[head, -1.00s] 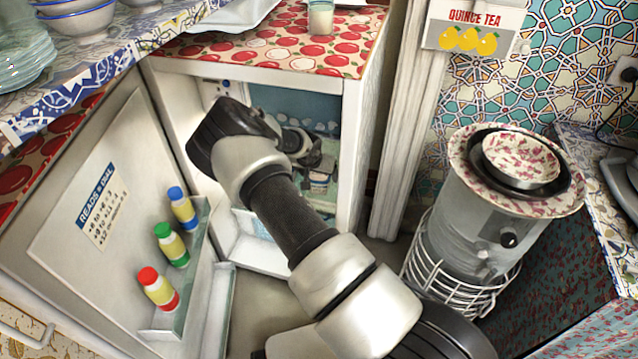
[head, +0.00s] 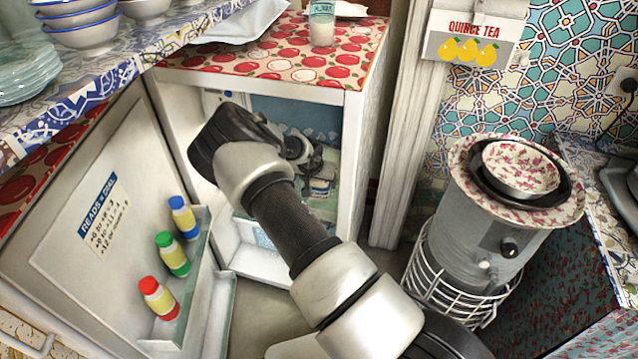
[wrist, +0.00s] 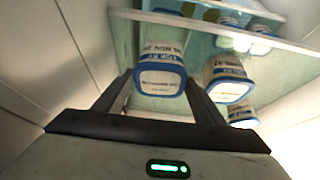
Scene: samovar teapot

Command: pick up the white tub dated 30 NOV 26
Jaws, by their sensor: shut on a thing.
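My gripper (wrist: 160,84) is inside the open fridge (head: 352,140), its two fingers on either side of a white tub (wrist: 161,76) with a blue band and dark lettering. It is shut on this tub. A second similar white tub (wrist: 229,84) is just right of the right finger. Another tub (wrist: 243,117) shows partly behind it. In the head view my wrist hides most of the fridge inside, and the held tub cannot be clearly made out.
A glass shelf (wrist: 270,37) with more tubs crosses the wrist view near the held tub. The open fridge door (head: 75,245) stands at left, with a rack of red, green and blue capped bottles (head: 174,254). A samovar (head: 470,250) stands at right.

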